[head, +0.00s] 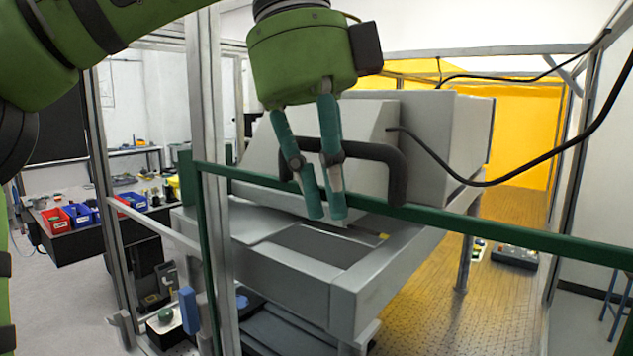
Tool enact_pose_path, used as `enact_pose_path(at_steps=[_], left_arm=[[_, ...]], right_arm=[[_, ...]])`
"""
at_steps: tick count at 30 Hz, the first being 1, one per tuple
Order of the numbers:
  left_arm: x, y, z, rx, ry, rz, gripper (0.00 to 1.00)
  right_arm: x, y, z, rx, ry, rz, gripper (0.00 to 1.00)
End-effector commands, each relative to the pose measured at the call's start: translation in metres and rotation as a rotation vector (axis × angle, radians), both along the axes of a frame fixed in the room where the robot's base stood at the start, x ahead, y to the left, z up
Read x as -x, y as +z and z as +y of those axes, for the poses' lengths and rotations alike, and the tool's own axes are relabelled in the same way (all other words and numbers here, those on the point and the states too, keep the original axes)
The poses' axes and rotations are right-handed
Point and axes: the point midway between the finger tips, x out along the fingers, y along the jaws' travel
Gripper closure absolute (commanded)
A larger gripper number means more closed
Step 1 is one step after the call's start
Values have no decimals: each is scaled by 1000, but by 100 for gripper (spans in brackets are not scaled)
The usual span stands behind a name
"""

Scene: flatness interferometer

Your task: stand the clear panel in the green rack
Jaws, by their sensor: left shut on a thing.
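The clear panel (480,228) is close in front of me. Its green edging runs from the upper left to the right edge of the head view, with an upright green edge at the left. The pane is see-through, and its lower part runs out of view. A black bow handle (399,170) stands on the top edge. My left gripper (327,213) points down from above, its teal fingers shut on the left part of this handle. I cannot make out the green rack. My right gripper is not in view.
A large grey machine (350,295) stands behind the panel. A metal post (205,120) rises close at the left. A black cable (500,180) hangs at the right. A bench with red and blue bins (55,218) is at the far left. The floor at right is partly clear.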

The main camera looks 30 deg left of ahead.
Motion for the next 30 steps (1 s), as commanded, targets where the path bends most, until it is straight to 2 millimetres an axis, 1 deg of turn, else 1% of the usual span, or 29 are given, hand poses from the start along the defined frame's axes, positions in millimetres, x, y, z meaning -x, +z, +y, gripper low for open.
enact_pose_path(at_steps=[1,30], left_arm=[[-3,-3,-1,5,-6,2,100],[-7,-37,0,5,-4,4,100]], right_arm=[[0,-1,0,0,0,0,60],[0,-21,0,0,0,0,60]])
